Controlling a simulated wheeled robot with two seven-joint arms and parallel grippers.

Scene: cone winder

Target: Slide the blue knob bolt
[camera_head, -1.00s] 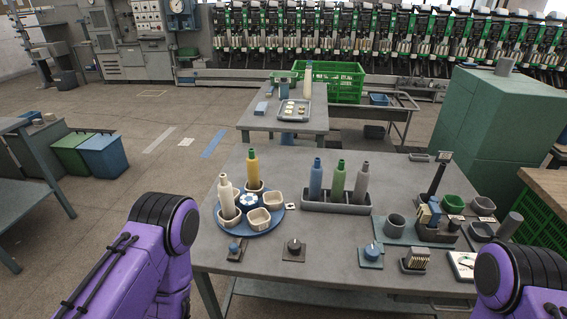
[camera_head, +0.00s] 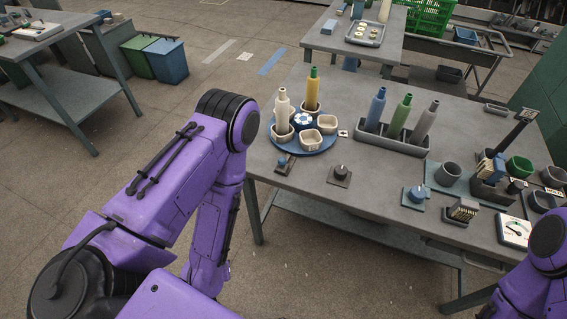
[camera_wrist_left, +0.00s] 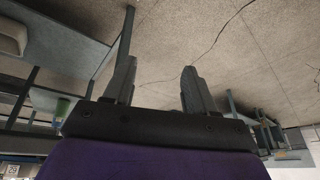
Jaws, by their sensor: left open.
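A small blue knob (camera_head: 282,162) sits on a dark plate at the front left edge of the table, in front of the turntable. A larger round blue knob (camera_head: 416,194) sits on a plate farther right; it looks like a dial. My left gripper (camera_wrist_left: 160,68) is open and empty in the left wrist view, with bare floor beyond its fingers. In the head view my left arm shows left of the table, but its gripper is hidden. Only part of my right arm shows at the lower right; its gripper is out of view.
The blue turntable (camera_head: 319,146) holds cups and bottles close behind the small knob. A black knob (camera_head: 340,172) on a plate stands to its right. A grey rack (camera_head: 390,143) holds bottles behind. The table's front left edge borders open floor.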

